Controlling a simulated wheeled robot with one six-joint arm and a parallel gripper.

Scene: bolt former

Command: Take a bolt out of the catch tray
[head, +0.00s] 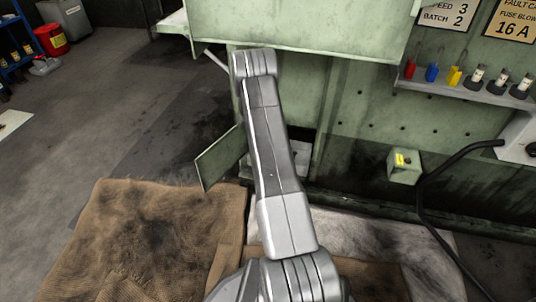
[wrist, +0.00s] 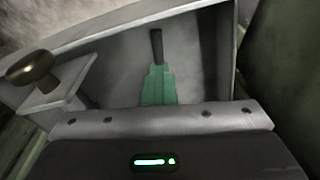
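In the wrist view, my gripper (wrist: 157,72) has its two teal fingers close together over the grey catch tray (wrist: 195,68). A dark, slim bolt (wrist: 156,45) sticks out straight beyond the fingertips, in line with them, and the fingers look shut on it. Whether the bolt touches the tray floor I cannot tell. A brass-coloured knob (wrist: 33,68) stands on a bracket at the tray's left side. In the head view my own arm hides the gripper and bolt. A pale part of the tray area shows in the low machine opening (head: 300,158).
A green hinged door (head: 220,158) stands open left of the opening. A small green box with a yellow label (head: 404,165) and a bent black bar (head: 432,190) are at the right. Brown sacking (head: 150,240) covers the floor in front. Tray walls lie close around my gripper.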

